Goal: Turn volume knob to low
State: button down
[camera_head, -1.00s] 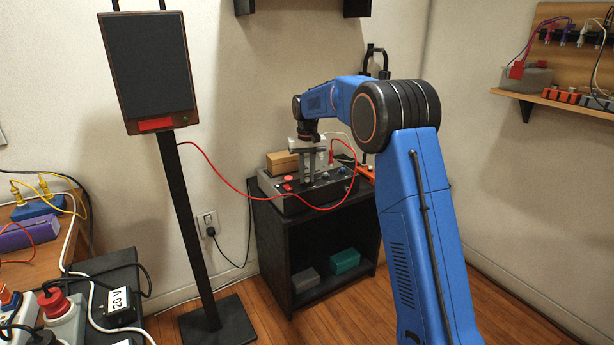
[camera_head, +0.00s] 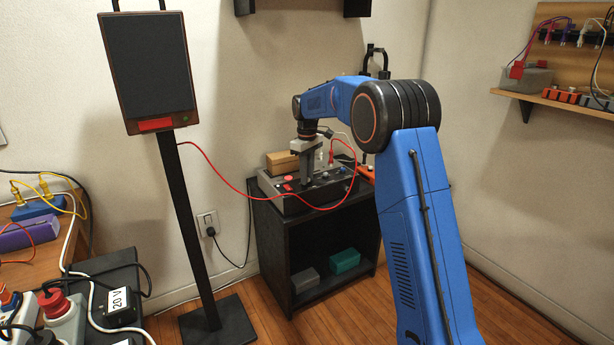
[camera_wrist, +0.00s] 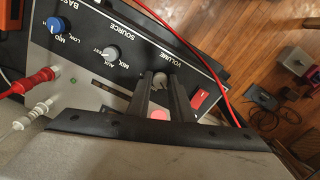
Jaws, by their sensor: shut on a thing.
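The volume knob (camera_wrist: 159,80) is a small light-grey knob beside the printed word VOLUME on the dark panel of a control box (camera_wrist: 90,75). My gripper (camera_wrist: 163,84) is shut on it, with one dark finger on each side. The knob's pointer and any low mark cannot be made out. In the head view, the control box (camera_head: 283,201) sits on a black cabinet, and my gripper (camera_head: 306,182) points down onto its top. The knob is hidden there.
A grey source knob (camera_wrist: 111,53), a blue mid knob (camera_wrist: 56,25) and a red rocker switch (camera_wrist: 201,99) are nearby.

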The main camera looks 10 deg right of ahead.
dwell(0.3)
jog(key=c, duration=1.6)
grip_release()
notch_tip(320, 180, up, 18)
jog(key=shift+f, duration=0.25)
